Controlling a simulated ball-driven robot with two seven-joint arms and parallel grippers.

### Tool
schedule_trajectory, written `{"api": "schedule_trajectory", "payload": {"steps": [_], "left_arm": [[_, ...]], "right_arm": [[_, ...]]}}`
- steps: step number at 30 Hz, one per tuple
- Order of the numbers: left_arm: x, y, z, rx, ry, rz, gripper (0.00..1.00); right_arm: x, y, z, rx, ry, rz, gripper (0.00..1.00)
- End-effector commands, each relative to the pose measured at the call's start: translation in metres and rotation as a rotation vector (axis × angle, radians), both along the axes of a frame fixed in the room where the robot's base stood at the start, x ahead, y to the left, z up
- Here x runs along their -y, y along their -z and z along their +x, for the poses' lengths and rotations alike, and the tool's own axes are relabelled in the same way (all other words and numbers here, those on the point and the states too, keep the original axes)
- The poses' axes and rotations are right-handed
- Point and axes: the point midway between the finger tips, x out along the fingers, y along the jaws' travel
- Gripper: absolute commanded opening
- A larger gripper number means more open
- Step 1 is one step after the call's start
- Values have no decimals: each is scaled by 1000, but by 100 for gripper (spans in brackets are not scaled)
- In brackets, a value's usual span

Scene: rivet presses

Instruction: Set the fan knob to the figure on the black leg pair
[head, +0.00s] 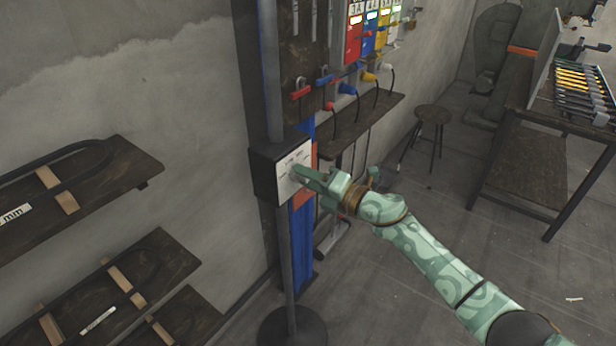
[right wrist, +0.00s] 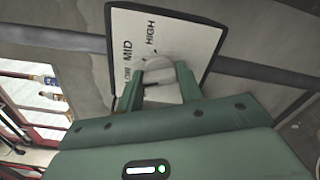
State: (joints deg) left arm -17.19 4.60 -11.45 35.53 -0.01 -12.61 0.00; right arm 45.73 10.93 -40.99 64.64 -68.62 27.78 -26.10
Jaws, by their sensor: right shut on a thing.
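The fan control box (head: 268,178) is dark with a white face and stands on a grey pole in the head view. In the right wrist view the white dial plate (right wrist: 198,38) reads MID and HIGH, with a third word partly covered by a finger. My right gripper (head: 300,176) is at the box face. The right wrist view shows its two green fingers (right wrist: 158,80) shut on the pale round knob (right wrist: 155,66). I cannot tell where the knob points. Dark bent tube pairs (head: 75,146) lie on shelves at the left; one label ends in "mm", its figure cut off. My left gripper is out of view.
A wall board with coloured handles (head: 347,88) and cables is behind the box, above a dark shelf (head: 365,126). A stool (head: 433,114) and a rack table (head: 525,160) stand at the right. The floor between is mostly clear.

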Motion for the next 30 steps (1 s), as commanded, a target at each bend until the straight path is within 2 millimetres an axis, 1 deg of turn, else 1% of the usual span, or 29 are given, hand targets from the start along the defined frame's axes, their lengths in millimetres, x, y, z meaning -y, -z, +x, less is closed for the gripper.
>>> {"api": "schedule_trajectory", "payload": {"steps": [8, 9, 11, 12, 19, 23, 26, 30], "left_arm": [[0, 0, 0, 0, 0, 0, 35], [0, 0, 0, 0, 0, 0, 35], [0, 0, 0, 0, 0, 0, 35], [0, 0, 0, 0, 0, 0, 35], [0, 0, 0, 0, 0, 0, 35], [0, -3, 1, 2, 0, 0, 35], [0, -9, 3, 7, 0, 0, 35], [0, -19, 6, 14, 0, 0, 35]], "right_arm": [[1, 1, 0, -2, 1, -2, 14], [1, 2, 0, -2, 1, -2, 39], [1, 1, 0, -2, 1, -1, 56], [1, 1, 0, -2, 1, -1, 58], [0, 1, 0, -1, 0, -1, 58], [7, 0, -4, 0, 1, 0, 58], [21, -2, -14, 0, 2, -2, 58], [51, -2, -36, -1, 2, -3, 58]]}}
